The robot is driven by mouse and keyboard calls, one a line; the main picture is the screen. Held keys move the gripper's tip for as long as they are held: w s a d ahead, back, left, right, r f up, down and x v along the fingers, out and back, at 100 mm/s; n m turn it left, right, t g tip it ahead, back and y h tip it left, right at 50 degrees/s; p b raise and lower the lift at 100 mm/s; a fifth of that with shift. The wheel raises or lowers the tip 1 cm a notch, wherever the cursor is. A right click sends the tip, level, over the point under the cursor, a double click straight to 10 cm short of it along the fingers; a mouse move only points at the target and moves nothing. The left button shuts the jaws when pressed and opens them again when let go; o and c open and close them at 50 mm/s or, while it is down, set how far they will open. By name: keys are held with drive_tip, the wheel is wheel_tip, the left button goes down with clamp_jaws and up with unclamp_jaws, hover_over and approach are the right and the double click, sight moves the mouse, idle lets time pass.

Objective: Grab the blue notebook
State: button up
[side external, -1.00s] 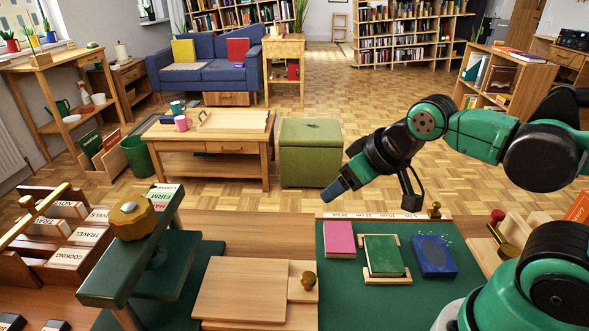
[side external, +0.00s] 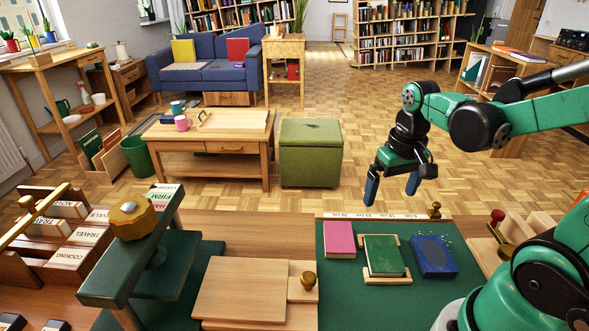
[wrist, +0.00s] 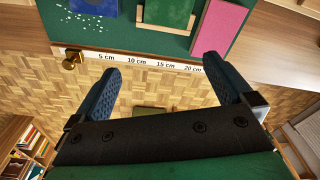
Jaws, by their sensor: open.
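The blue notebook (side external: 434,256) lies flat on the green mat (side external: 349,284), at the right of a row of three. A green book (side external: 383,255) lies on a wooden holder to its left, and a pink book (side external: 339,238) is further left. My gripper (side external: 391,203) is open and empty, pointing down in the air above and beyond the mat's far edge. In the wrist view my gripper (wrist: 166,82) has its fingers spread. The blue notebook (wrist: 93,7) is cut off by the top edge there, beside the green book (wrist: 168,12) and pink book (wrist: 221,27).
A ruler strip (side external: 375,216) with a brass knob (side external: 434,210) borders the mat's far edge. White specks lie beside the blue notebook. A stamp (side external: 497,217) stands at the right. A wooden board (side external: 241,290) and green press (side external: 143,255) stand to the left.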

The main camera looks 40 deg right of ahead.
sight(429, 243)
drive_tip(key=s+d+f+m+g+y, duration=0.1)
drive_tip(key=s+d, duration=0.1)
drive_tip(key=s+d+f+m+g+y, duration=0.1)
drive_tip(key=s+d, duration=0.1)
drive_tip(key=s+d+f+m+g+y, duration=0.1)
drive_tip(key=m+g, duration=0.1)
drive_tip(key=shift+s+d+f, duration=0.4)
drive_tip(key=shift+x, duration=2.8)
drive_tip(key=shift+s+a, duration=0.1)
drive_tip(key=c, duration=1.2)
drive_tip(key=shift+r, duration=0.2)
